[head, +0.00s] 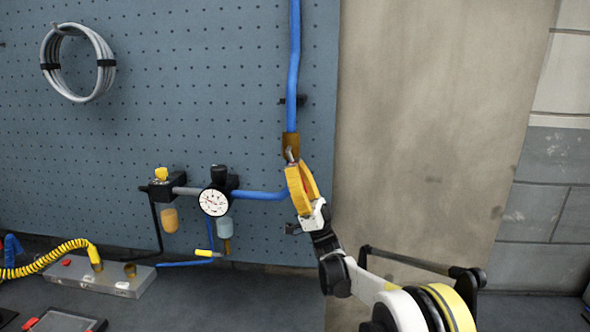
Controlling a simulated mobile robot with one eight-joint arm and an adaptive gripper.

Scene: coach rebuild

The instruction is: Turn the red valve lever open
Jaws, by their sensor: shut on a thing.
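A brass valve body (291,141) sits at the lower end of the blue vertical pipe on the pegboard, in the head view. A small grey metal piece shows at its lower front. My yellow gripper (295,168) is right below and in front of the valve, reaching up from the lower right. It is shut on the valve lever, which its fingers mostly hide.
A blue pipe (293,65) runs up from the valve. A pressure gauge (214,202) and regulator parts are left of my gripper. A coiled grey hose (77,62) hangs upper left. A grey case (98,274) lies on the bench. Bare wall (425,130) is to the right.

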